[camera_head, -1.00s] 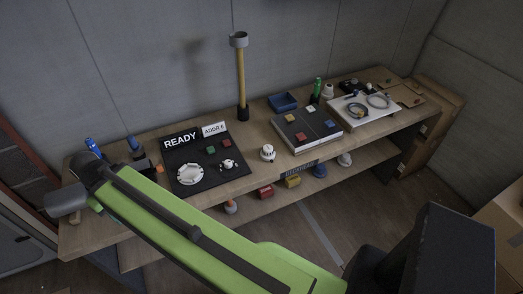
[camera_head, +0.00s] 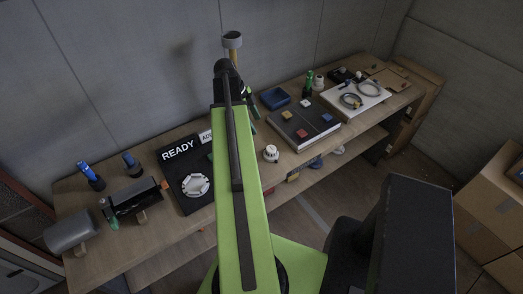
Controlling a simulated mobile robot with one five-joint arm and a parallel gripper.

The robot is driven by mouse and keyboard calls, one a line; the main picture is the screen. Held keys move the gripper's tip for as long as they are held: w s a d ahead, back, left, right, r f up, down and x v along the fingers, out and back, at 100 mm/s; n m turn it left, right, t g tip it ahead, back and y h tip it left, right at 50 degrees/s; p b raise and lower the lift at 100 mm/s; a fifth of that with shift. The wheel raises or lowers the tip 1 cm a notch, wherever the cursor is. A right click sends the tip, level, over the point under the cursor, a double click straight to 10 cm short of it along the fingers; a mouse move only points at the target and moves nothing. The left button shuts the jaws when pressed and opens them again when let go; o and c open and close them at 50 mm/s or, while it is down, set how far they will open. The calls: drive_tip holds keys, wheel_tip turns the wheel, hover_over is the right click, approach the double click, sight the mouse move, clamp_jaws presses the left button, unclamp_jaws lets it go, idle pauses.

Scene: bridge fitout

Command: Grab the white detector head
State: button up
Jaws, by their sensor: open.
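The white detector head (camera_head: 271,153) stands on the front part of the bench, right of the black READY board and left of the dark panel with coloured blocks. My raised arm passes just left of it in the picture. The end of my arm is over the bench behind the detector head, and my gripper (camera_head: 250,110) shows only in part beside the arm link. It is open, and I see nothing held in it. The arm hides much of the gripper and the right part of the READY board (camera_head: 178,176), which carries a round white base (camera_head: 195,185).
The wooden bench (camera_head: 160,226) runs along the wall, with a lower shelf. A tall post (camera_head: 232,40) stands behind my arm. A blue tray (camera_head: 275,98), a green bottle (camera_head: 307,84) and a white board (camera_head: 366,99) lie right. A grey cylinder (camera_head: 70,231) lies left.

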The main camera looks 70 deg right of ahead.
drive_tip(key=b, duration=1.1)
approach(272, 149)
drive_tip(key=f, duration=0.5)
drive_tip(key=shift+s+a, duration=0.1)
drive_tip(key=shift+s, duration=0.3)
drive_tip(key=shift+s+f+b, duration=0.15)
drive_tip(key=shift+b, duration=0.15)
drive_tip(key=b+x, duration=0.4)
drive_tip(key=x, duration=0.1)
drive_tip(key=shift+s+d+b, duration=0.25)
drive_tip(key=shift+d+b, duration=0.05)
drive_tip(key=shift+d, duration=0.05)
drive_tip(key=shift+r, duration=0.2)
drive_tip(key=c, duration=1.2)
drive_tip(key=shift+r+p, duration=0.4)
drive_tip(key=shift+p, duration=0.25)
wheel_tip(272, 149, up, 4)
drive_tip(key=p, duration=0.3)
drive_tip(key=shift+f+p, duration=0.1)
drive_tip(key=shift+p, duration=0.25)
drive_tip(key=s+a+r+p, duration=0.1)
drive_tip(key=s+r+p, duration=0.1)
drive_tip(key=s, duration=0.1)
drive_tip(key=s+a+r+p, duration=0.1)
drive_tip(key=s+r+p, duration=0.1)
drive_tip(key=s, duration=0.2)
drive_tip(key=s+a+r+p, duration=0.2)
drive_tip(key=s, duration=0.2)
drive_tip(key=shift+r, duration=0.2)
